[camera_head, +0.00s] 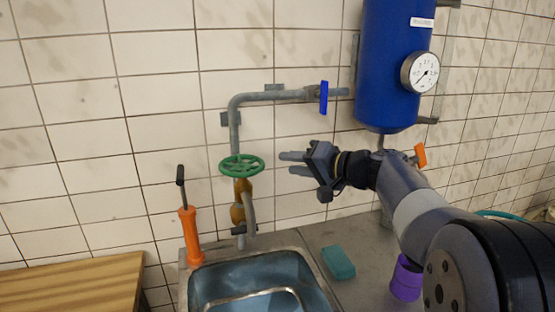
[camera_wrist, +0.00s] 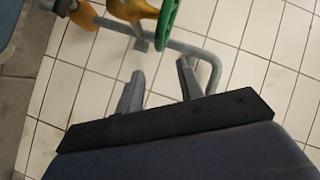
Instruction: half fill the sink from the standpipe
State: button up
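The standpipe (camera_head: 234,130) is a grey pipe on the tiled wall. It has a green handwheel (camera_head: 242,165) on a brass valve body (camera_head: 240,200) and a curved grey spout above the sink (camera_head: 196,297). The green handwheel also shows at the top of the wrist view (camera_wrist: 170,28). The sink is a metal basin with a bluish inside; I cannot tell its water level, and its near part is cut off. My gripper (camera_head: 283,163) is open and empty, to the right of the handwheel and apart from it. Its two fingers stand apart in the wrist view (camera_wrist: 160,72).
A blue lever (camera_head: 323,97) sits on the upper pipe. A blue tank (camera_head: 388,70) with a gauge (camera_head: 420,72) hangs at the right. An orange-handled tool (camera_head: 190,235), a teal sponge (camera_head: 338,262) and a purple cup (camera_head: 406,280) stand around the sink. A wooden bench (camera_head: 75,285) is at left.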

aim_at(260, 159)
jog(key=p+x, duration=0.2)
jog(key=x, duration=0.8)
jog(key=shift+w+a+f+p, duration=0.1)
jog(key=shift+w+a+p, duration=0.15)
jog(key=shift+p, duration=0.1)
jog(key=shift+f, duration=0.1)
grip_shut()
